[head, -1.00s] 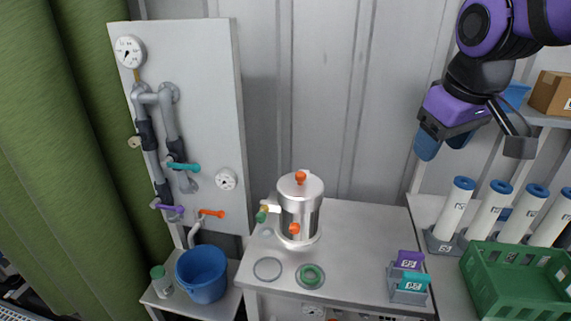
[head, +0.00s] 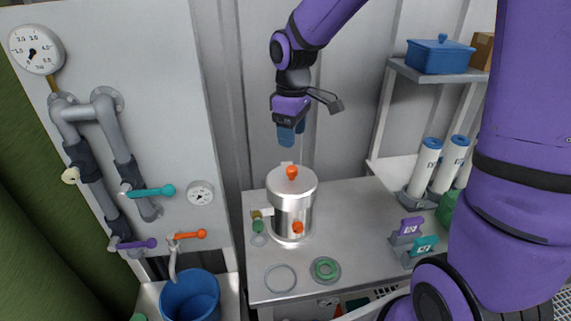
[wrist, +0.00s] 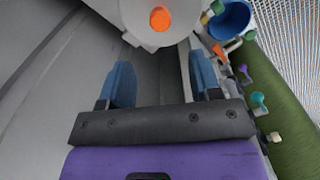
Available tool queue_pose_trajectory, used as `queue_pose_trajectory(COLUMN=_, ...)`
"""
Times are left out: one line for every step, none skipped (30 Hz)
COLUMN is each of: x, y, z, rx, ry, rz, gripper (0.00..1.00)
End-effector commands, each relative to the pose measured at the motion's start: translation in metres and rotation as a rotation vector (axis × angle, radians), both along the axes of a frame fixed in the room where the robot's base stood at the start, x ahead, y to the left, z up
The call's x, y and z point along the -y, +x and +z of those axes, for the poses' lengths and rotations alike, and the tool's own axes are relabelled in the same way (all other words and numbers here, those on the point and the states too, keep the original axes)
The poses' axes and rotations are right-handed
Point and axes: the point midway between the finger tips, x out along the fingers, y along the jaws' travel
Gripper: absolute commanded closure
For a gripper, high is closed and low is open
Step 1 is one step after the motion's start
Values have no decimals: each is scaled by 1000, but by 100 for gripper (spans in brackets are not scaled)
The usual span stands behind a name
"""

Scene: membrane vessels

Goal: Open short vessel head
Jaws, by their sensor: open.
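The short vessel (head: 290,212) is a shiny metal cylinder on the white bench. Its round head (head: 277,184) is on top, with an orange knob (head: 292,172) in the middle. A second orange knob (head: 297,227) is low on its front. My gripper (head: 290,138) hangs above the vessel, apart from it, with blue fingers pointing down. In the wrist view my gripper (wrist: 163,82) is open and empty, its fingers wide apart. The vessel head (wrist: 133,14) and its orange knob (wrist: 160,19) show at the top edge there, beyond the fingertips.
A pipe panel with coloured valves (head: 150,190) and a blue bucket (head: 190,297) are at left. Two rings (head: 280,279) (head: 326,270) lie in front of the vessel. Purple and teal tagged pieces (head: 411,228) (head: 424,245) and white tubes (head: 424,170) stand at right. My arm covers the far right.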

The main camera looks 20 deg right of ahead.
Motion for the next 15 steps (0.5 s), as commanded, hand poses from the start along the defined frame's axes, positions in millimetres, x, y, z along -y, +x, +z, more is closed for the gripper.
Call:
queue_pose_trajectory(x=0, y=-1, z=-8, rx=-5, ry=1, rz=1, gripper=42)
queue_pose_trajectory(x=0, y=-1, z=-13, rx=-5, ry=1, rz=1, gripper=42)
queue_pose_trajectory(x=0, y=-1, z=-19, rx=-5, ry=1, rz=1, gripper=42)
queue_pose_trajectory(x=0, y=-1, z=-24, rx=-4, ry=0, rz=0, gripper=42)
queue_pose_trajectory(x=0, y=-1, z=-30, rx=-6, ry=0, rz=0, gripper=42)
queue_pose_trajectory(x=0, y=-1, z=-37, rx=-5, ry=1, rz=1, gripper=42)
queue_pose_trajectory(x=0, y=-1, z=-43, rx=-6, ry=1, rz=1, gripper=42)
queue_pose_trajectory(x=0, y=-1, z=-48, rx=-5, ry=1, rz=1, gripper=42)
queue_pose_trajectory(x=0, y=-1, z=-55, rx=-6, ry=0, rz=0, gripper=42)
queue_pose_trajectory(x=0, y=-1, z=-60, rx=-4, ry=0, rz=0, gripper=42)
queue_pose_trajectory(x=0, y=-1, z=-65, rx=-5, ry=1, rz=0, gripper=42)
queue_pose_trajectory(x=0, y=-1, z=-71, rx=-4, ry=0, rz=0, gripper=42)
queue_pose_trajectory(x=0, y=-1, z=-75, rx=-4, ry=0, rz=0, gripper=42)
queue_pose_trajectory(x=0, y=-1, z=-79, rx=-4, ry=0, rz=-1, gripper=42)
queue_pose_trajectory(x=0, y=-1, z=-83, rx=-3, ry=0, rz=-1, gripper=42)
